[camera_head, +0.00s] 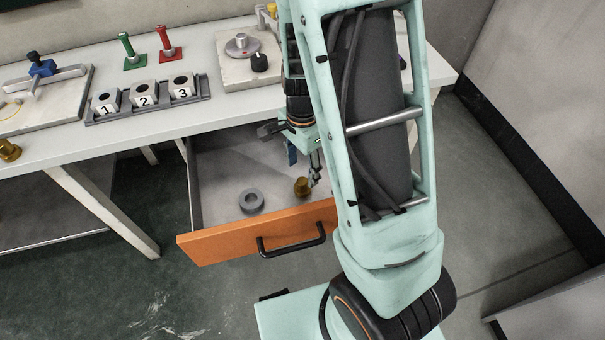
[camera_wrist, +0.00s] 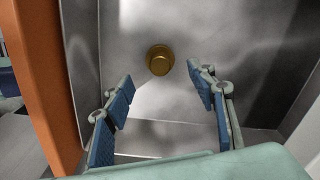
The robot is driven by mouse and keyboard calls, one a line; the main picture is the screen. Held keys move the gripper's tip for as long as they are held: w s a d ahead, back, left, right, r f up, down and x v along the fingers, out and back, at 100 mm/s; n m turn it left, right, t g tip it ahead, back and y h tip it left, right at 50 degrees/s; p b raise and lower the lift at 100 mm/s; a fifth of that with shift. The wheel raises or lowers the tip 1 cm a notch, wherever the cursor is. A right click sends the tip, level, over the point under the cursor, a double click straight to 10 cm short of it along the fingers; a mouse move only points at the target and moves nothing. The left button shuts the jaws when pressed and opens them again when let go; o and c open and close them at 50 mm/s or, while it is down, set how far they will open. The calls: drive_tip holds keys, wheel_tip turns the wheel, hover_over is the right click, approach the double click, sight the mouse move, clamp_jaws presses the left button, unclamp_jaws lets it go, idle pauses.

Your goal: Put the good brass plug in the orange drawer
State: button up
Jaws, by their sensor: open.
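The orange drawer (camera_head: 230,240) is pulled out under the bench. A brass plug (camera_head: 302,187) lies inside it on the drawer floor, and it also shows in the wrist view (camera_wrist: 159,60), beyond my fingertips. My gripper (camera_head: 303,165) is low over the open drawer, partly hidden by my arm. In the wrist view my gripper (camera_wrist: 160,85) is open, with nothing between its blue pads. A second brass-coloured piece (camera_head: 9,150) is at the far left bench edge. I cannot tell which plug is the good one.
A grey ring (camera_head: 251,201) lies in the drawer, left of the plug. On the bench (camera_head: 190,120) are a rack with three numbered blocks (camera_head: 145,96), a green stand (camera_head: 130,52), a red stand (camera_head: 167,45) and a stone plate with a dial (camera_head: 245,65). My arm hides the bench's right part.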

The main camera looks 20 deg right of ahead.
sight(303, 181)
wheel_tip(303, 181, up, 5)
drive_tip(key=shift+r+p, duration=0.1)
drive_tip(key=shift+p, duration=0.45)
